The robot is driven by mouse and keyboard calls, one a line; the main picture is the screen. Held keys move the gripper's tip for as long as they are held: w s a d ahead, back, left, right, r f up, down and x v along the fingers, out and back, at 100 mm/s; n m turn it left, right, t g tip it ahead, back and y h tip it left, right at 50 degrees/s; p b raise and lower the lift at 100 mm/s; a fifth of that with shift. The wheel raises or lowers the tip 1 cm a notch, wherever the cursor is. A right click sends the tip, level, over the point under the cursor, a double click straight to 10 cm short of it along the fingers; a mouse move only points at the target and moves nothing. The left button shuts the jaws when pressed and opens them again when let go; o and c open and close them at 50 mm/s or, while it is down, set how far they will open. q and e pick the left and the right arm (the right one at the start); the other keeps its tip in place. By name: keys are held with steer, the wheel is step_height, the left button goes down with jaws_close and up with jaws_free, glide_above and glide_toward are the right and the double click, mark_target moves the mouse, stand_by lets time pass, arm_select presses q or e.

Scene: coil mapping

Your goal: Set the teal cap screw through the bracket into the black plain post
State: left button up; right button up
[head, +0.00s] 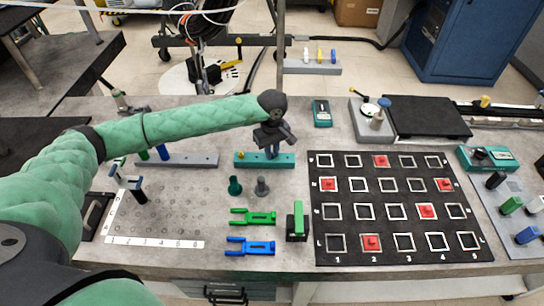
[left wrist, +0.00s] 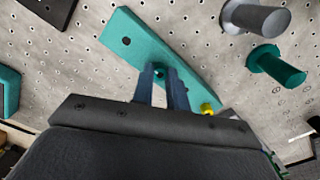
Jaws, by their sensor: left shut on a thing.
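My left gripper (head: 271,153) points down at the teal bar (head: 286,160), its fingers close to the bar's top. In the left wrist view, the gripper (left wrist: 161,76) is shut on a small dark teal piece (left wrist: 160,72), apparently the teal cap screw, mostly hidden between the fingertips. I cannot tell whether it is still seated in the bar. A dark grey plain post (head: 262,187) stands upright beside a teal post (head: 235,186); both show in the wrist view. Fork-shaped green (head: 253,217) and blue (head: 250,246) brackets lie in front. My right gripper is not in view.
A yellow screw (head: 241,156) stands at the teal bar's left end. A grey bar (head: 195,160) with screws is further left. A black block with a green upright (head: 298,222) stands beside the black grid board (head: 332,224) with red squares.

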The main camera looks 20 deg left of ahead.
arm_select(q)
jaws_close()
steer(key=shift+r+b, duration=0.3)
steer(key=shift+r, duration=1.45)
steer(key=shift+r, duration=1.6)
